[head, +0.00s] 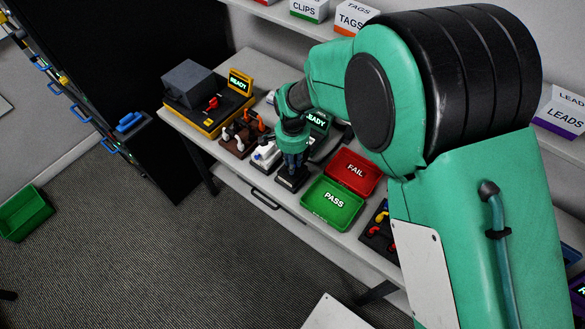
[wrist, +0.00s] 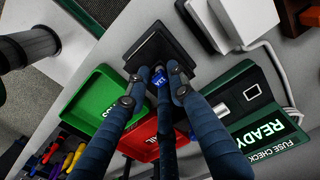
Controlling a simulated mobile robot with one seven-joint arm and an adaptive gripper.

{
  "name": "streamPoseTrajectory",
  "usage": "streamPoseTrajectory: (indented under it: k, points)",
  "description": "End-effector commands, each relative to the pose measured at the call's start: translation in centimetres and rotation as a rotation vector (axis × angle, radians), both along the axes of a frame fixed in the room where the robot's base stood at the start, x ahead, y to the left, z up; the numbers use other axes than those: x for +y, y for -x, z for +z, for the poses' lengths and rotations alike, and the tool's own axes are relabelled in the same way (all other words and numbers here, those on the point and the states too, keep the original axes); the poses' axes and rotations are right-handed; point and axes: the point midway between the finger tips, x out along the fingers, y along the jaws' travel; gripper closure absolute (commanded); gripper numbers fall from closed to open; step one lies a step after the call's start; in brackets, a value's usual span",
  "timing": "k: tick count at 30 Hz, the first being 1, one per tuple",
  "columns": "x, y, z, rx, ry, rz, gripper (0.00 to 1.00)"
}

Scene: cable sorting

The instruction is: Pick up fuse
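The fuse (wrist: 161,77) is a small blue piece with white lettering in the wrist view. It is at a black block-like holder (wrist: 160,52), partly hidden by my fingers. My gripper (wrist: 159,72) has its dark blue fingers around the fuse, with a small gap seen on the left side, so it looks open. In the head view my gripper (head: 292,160) points down over the black holder (head: 290,182) near the table's front edge. The fuse cannot be made out there.
A green PASS tray (head: 333,203) and a red FAIL tray (head: 354,172) stand right of the holder. The fuse checker (wrist: 265,125) reads READY. A brown rack (head: 238,138) and a yellow-based device (head: 205,118) stand to the left.

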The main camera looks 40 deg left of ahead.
Motion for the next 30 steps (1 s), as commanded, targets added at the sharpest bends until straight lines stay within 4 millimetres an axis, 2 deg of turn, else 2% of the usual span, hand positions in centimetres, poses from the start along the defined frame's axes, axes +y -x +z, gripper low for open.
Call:
streamPoseTrajectory:
  k: [13,16,17,30]
  points:
    - [0.01,0.00,0.06,0.000,0.000,0.000,0.77]
    - [0.01,0.00,0.06,0.000,0.000,0.000,0.95]
    - [0.01,0.00,0.06,0.000,0.000,0.000,0.98]
    - [0.03,-0.02,0.34,-0.001,-0.001,0.000,0.98]
